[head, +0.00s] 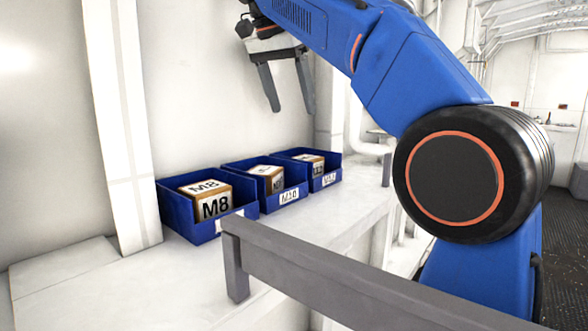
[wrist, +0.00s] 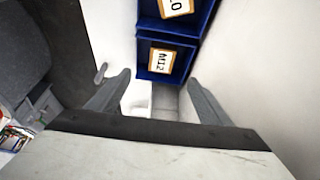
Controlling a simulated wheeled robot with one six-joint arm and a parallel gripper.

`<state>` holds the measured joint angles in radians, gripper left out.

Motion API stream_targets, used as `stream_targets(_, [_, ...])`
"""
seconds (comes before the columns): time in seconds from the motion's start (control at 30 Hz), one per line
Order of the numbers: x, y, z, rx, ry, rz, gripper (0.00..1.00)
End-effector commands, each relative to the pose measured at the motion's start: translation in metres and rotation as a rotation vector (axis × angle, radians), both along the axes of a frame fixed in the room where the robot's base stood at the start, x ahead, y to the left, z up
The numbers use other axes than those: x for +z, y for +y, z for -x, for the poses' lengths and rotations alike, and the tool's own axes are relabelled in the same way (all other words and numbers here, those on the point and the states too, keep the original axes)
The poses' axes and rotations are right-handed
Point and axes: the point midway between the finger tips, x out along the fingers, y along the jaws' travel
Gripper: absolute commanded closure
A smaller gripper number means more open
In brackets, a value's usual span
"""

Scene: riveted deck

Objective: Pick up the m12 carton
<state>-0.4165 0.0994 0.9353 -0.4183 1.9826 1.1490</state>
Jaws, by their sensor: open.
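The M12 carton (wrist: 161,61) sits inside the far blue bin (wrist: 145,73), its M12 label readable in the wrist view. In the head view, a small brown and white carton (head: 311,160) shows in the farthest bin (head: 333,170), its print too small to read. My gripper (head: 292,110) is open and empty, raised above the row of bins. In the wrist view, the fingers of my gripper (wrist: 158,78) are spread apart, with the M12 carton ahead of the gap between them.
The M8 carton (head: 213,206) sits in the nearest blue bin (head: 173,211). Another carton (head: 268,176) sits in the middle bin (head: 297,203). The bins stand in a row on a white shelf (head: 350,215) against the wall. A grey rail (head: 320,273) runs in front.

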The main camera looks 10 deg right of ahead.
Motion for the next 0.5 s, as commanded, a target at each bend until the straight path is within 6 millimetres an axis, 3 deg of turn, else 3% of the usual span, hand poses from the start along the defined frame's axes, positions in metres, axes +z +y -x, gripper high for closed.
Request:
stream_targets(0.17, [-0.003,0.001,-0.003,-0.019,-0.002,-0.001,0.27])
stream_targets(0.5, [-0.053,-0.017,-0.014,-0.018,-0.001,-0.001,0.27])
